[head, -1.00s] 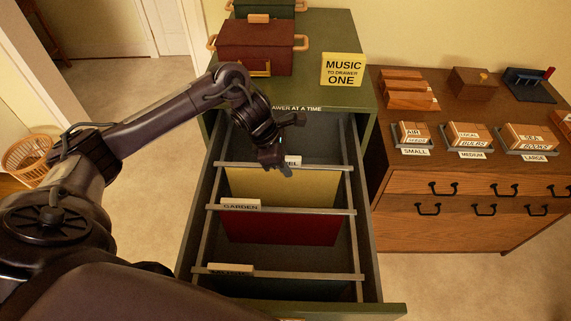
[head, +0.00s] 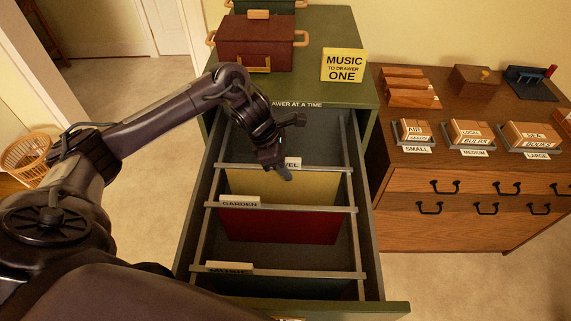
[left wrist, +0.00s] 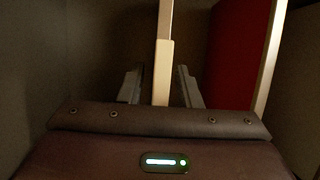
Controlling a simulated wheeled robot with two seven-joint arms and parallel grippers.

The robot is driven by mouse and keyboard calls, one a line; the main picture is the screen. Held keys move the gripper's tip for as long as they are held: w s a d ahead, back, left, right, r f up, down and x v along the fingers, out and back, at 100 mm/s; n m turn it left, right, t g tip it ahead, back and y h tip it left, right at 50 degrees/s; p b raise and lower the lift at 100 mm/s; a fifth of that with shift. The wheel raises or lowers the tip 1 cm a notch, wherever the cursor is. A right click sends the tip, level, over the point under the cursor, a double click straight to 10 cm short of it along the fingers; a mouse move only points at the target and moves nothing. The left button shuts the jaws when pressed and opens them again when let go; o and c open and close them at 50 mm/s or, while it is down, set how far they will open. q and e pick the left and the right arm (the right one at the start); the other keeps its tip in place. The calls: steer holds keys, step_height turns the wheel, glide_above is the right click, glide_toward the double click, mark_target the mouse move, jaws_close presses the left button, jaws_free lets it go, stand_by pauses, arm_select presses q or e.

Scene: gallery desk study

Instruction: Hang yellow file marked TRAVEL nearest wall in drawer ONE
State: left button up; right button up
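The yellow file (head: 285,187) hangs from its bar across the rails of the open green drawer (head: 366,240). It is the rearmost file, nearest the wall. Its white tab (head: 293,162) shows only "VEL"; my gripper hides the rest. My left gripper (head: 280,168) is at this tab and bar, pointing down. In the left wrist view its two fingers (left wrist: 160,88) stand apart on either side of a pale upright edge (left wrist: 163,65), with gaps on both sides. My right gripper is not in view.
A red file (head: 280,224) tabbed GARDEN hangs in front of the yellow one, and a dark green file (head: 290,287) is nearest me. A yellow MUSIC TO DRAWER ONE sign (head: 343,66) and red box (head: 255,43) stand on the cabinet top. A wooden chest (head: 470,185) is to the right.

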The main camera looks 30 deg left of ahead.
arm_select(q)
steer(key=shift+o, duration=0.5)
steer(key=shift+a+r, duration=0.15)
steer(key=shift+r, duration=0.15)
steer(key=v, duration=0.7)
steer(key=shift+s+r, duration=0.1)
steer(key=shift+r, duration=0.1)
